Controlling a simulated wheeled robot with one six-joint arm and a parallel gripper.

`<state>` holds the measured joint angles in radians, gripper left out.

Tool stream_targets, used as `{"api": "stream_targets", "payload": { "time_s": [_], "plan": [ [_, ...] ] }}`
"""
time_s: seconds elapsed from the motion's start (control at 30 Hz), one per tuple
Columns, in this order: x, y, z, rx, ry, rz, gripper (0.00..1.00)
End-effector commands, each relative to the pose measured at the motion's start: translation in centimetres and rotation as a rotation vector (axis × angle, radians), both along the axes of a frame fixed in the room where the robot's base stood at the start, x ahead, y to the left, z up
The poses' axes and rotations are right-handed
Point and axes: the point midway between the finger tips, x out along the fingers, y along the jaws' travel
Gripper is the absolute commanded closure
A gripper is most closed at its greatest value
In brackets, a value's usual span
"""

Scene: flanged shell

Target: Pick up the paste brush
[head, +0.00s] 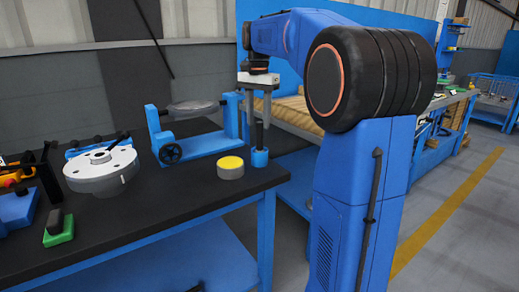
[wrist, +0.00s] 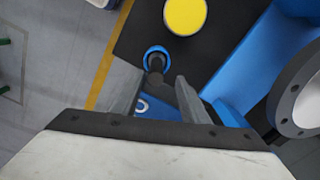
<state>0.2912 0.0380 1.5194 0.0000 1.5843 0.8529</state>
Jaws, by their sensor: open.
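A blue cup (head: 260,158) stands at the right corner of the black bench. The paste brush (head: 257,132) appears to be the dark upright handle rising out of it; its lower end is hidden inside. My gripper (head: 258,112) is above the cup, pointing down, with its fingers around the handle's upper part. In the wrist view my gripper (wrist: 156,98) is open, one finger on each side of the dark handle (wrist: 157,66), which rises from the blue cup's rim (wrist: 146,52). I cannot tell whether a finger touches it.
A round tin with a yellow top (head: 230,167) stands left of the cup. A blue stand holding a grey disc (head: 194,107) is behind it. A grey flanged shell (head: 101,168) and a green block (head: 59,230) are further left. The bench front is mostly clear.

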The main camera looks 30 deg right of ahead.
Motion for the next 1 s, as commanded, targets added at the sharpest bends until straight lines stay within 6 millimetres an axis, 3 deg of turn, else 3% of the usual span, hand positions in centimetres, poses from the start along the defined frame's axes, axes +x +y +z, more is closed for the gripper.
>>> {"api": "stream_targets", "payload": {
  "time_s": [0.4,0.73,0.77,0.9,0.93,1.0],
  "plan": [
    [-0.9,0.1,-4.5,0.0,0.001,0.0,0.59],
    [-0.8,0.0,-5.2,0.0,0.0,0.0,0.59],
    [-0.8,0.0,-5.2,0.0,0.0,0.0,0.62],
    [-0.8,0.0,-5.2,0.0,0.0,0.0,0.95],
    [-0.8,0.0,-5.2,0.0,0.0,0.0,1.0],
    [-0.8,0.0,-5.2,0.0,0.0,0.0,1.0]
  ]
}}
